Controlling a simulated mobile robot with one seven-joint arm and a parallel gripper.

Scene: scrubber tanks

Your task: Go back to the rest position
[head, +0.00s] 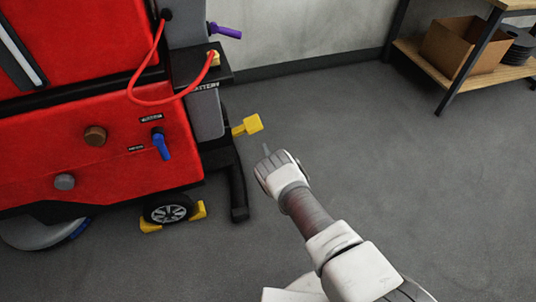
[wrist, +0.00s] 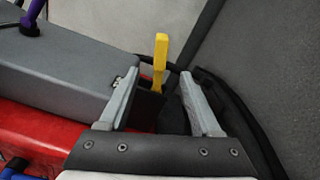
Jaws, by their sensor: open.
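My gripper (head: 266,150) is at the end of my arm in the head view, to the right of the red scrubber (head: 100,150). It points toward the yellow pedal (head: 248,125) at the scrubber's rear and looks apart from it. In the wrist view my gripper (wrist: 158,98) has its two grey fingers spread, with nothing held. The yellow pedal (wrist: 160,58) shows upright between and beyond the fingers; its lower end meets dark parts.
The scrubber carries a blue valve handle (head: 161,145), a purple lever (head: 225,31) and a red cable (head: 150,100). Yellow chocks (head: 198,210) flank its wheel. A shelf (head: 430,62) with a cardboard box (head: 460,45) stands at the back right. The floor right of my arm is clear.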

